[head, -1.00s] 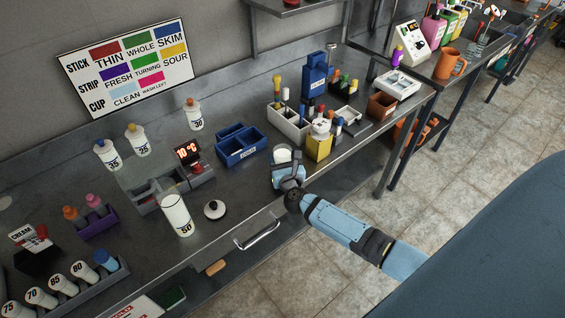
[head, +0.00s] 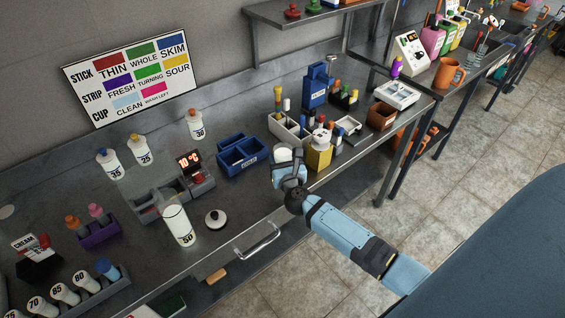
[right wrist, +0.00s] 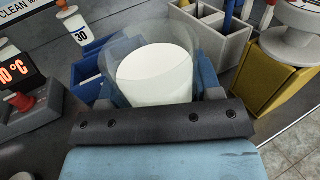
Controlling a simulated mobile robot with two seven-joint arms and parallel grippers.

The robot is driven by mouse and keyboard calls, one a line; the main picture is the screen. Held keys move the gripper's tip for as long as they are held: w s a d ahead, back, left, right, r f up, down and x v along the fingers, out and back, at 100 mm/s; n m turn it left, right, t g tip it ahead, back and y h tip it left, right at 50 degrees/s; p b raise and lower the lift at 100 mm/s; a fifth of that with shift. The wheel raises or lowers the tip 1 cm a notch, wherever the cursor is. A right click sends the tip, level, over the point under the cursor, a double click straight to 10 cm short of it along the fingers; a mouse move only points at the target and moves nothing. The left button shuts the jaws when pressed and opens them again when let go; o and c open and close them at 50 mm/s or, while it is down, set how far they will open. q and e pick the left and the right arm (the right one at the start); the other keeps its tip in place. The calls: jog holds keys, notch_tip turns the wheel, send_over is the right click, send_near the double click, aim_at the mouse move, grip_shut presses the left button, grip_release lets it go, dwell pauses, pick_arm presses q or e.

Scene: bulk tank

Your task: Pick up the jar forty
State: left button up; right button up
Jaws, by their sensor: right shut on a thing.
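My right gripper (head: 289,172) is shut on a clear, open-topped jar (head: 283,154) with white contents, near the front edge of the bench. In the right wrist view the jar (right wrist: 155,70) stands upright between the fingers, with its white contents seen through the top. No number shows on it, so I cannot read whether it is forty. The jar looks slightly above the bench, but the gap is hard to judge. My left gripper is not in view.
A blue divided tray (head: 243,156) is behind and left. A yellow container (head: 318,157) stands close on the right. A drawer handle (head: 257,241) sticks out at the front.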

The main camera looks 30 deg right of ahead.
jog(key=shift+r+p, duration=1.85)
jog(key=shift+r, duration=5.5)
jog(key=s+a+r+n+y, duration=0.1)
jog(key=s+a+n+y, duration=0.1)
jog(key=s+a, duration=0.4)
jog(key=s+a+r+n+t+y, duration=0.1)
jog(key=s+a+y, duration=0.2)
jog(key=s+a, duration=0.3)
jog(key=shift+s+a+r+n+y, duration=0.25)
jog(key=shift+s+a+n+y, duration=0.05)
jog(key=shift+s+n+y, duration=0.1)
